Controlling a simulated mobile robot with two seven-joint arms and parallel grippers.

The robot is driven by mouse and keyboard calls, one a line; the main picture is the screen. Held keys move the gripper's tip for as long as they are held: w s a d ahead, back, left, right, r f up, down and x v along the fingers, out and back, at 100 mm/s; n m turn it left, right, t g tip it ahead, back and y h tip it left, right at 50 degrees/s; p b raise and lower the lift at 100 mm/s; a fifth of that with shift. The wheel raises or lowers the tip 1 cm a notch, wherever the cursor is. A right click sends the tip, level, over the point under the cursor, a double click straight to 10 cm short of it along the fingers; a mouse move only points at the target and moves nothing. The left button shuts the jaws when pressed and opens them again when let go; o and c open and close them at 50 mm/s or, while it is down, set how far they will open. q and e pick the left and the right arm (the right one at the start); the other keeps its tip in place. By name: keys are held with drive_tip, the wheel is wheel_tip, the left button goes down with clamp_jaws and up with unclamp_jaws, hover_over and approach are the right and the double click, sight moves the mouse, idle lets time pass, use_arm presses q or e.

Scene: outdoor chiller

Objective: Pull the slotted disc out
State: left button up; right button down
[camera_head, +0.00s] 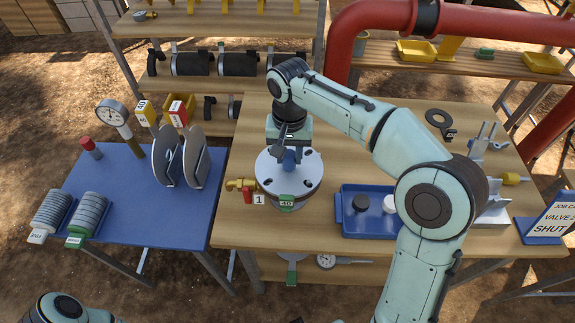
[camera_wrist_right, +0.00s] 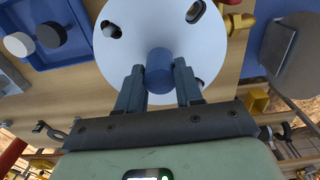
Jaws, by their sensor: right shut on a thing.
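A pale grey slotted disc (camera_head: 271,177) lies flat on top of a round metal housing (camera_head: 286,204) with a green "40" tag, on the wooden table. A blue knob (camera_wrist_right: 159,66) stands at the disc's middle. My right gripper (camera_head: 291,150) reaches down from above, its fingers shut on the blue knob from two sides. In the right wrist view the disc (camera_wrist_right: 125,60) fills the top middle, with dark slots near its rim. Whether the disc is apart from the housing cannot be seen. My left gripper is out of view.
A brass valve with a red handle (camera_head: 247,195) sits left of the housing. A blue tray (camera_head: 365,228) with a black and a white knob is to the right. Two grey discs (camera_head: 166,153) stand upright on the blue table (camera_head: 130,200). A red pipe (camera_head: 345,40) runs behind.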

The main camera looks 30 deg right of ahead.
sight(289, 154)
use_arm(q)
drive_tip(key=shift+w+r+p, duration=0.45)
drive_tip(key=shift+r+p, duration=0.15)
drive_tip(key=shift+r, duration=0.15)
use_arm(e)
drive_tip(key=shift+r, duration=0.8)
drive_tip(key=shift+r+p, duration=0.35)
drive_tip(key=shift+r, duration=0.2)
drive_tip(key=shift+r+p, duration=0.95)
drive_tip(key=shift+r, duration=0.55)
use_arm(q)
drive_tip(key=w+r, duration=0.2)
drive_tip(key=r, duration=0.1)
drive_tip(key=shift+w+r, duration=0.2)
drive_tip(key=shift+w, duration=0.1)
use_arm(e)
drive_tip(key=c, duration=1.6)
unclamp_jaws()
clamp_jaws()
